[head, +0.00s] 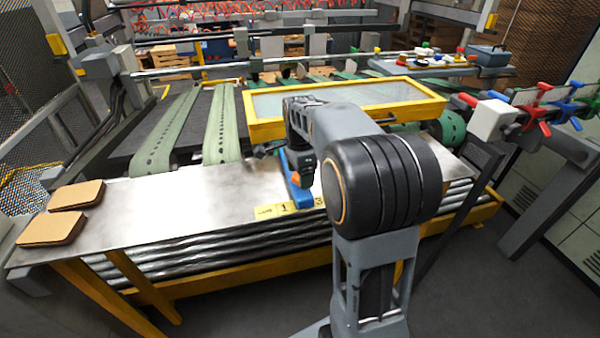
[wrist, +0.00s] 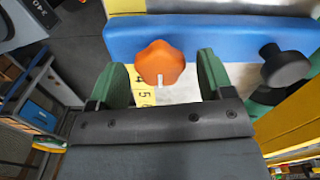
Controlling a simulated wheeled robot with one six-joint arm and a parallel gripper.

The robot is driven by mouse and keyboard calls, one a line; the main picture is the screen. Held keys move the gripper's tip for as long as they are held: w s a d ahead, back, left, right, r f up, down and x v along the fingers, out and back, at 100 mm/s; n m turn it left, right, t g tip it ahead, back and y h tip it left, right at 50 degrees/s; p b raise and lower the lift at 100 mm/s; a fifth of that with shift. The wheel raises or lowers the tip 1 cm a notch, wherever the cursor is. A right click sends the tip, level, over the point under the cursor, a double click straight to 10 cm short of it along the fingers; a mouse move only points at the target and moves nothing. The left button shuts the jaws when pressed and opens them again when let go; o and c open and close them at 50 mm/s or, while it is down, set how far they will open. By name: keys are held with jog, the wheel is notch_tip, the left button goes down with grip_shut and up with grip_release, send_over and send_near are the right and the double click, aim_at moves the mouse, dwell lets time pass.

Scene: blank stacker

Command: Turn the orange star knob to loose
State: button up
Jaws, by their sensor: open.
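The orange star knob (wrist: 160,60) shows in the wrist view on or against a blue bar (wrist: 220,38). A short white mark on the knob points toward the bottom of the picture. My gripper (wrist: 157,68) is open, with one green finger on each side of the knob and a visible gap on both sides. I cannot tell the height of the fingertips against the knob. In the head view the knob (head: 303,177) is a small orange patch below my gripper, partly hidden by it, at the blue bar (head: 299,194).
A yellow number scale (head: 285,210) lies along the front of the metal table (head: 170,205). A black knob (wrist: 285,65) stands right of the orange one in the wrist view. A yellow-framed panel (head: 340,97) lies behind my arm. Brown blanks (head: 62,210) rest at the left.

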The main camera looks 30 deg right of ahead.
jog(key=shift+f, duration=0.15)
jog(key=c, duration=0.9)
